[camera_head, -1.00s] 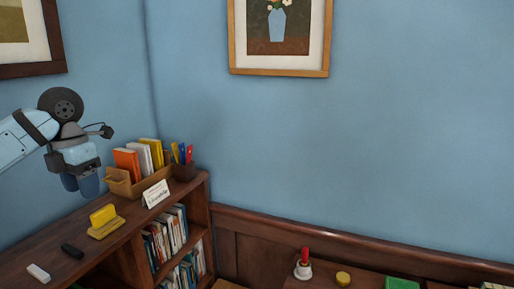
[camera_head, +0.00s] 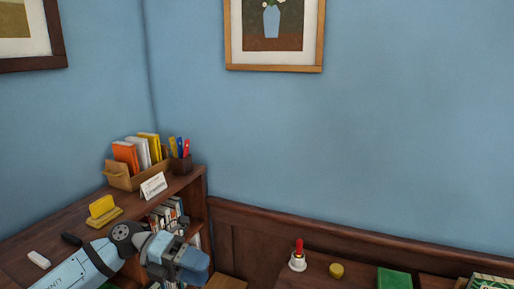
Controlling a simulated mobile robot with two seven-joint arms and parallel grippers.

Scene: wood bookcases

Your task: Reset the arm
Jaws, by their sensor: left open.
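My left arm comes in from the bottom left, in front of the left bookcase (camera_head: 52,233). My left gripper (camera_head: 196,266) points right, in front of the bookcase's shelves, and hides part of the books there. Nothing shows between its fingers, though their gap is hard to see at this angle. My right gripper is out of view.
On the left bookcase stand a box of books (camera_head: 125,180), a pen cup (camera_head: 182,165), a small sign (camera_head: 153,186), a yellow block on a stand (camera_head: 102,210), a black item (camera_head: 71,239) and a white eraser (camera_head: 39,260).

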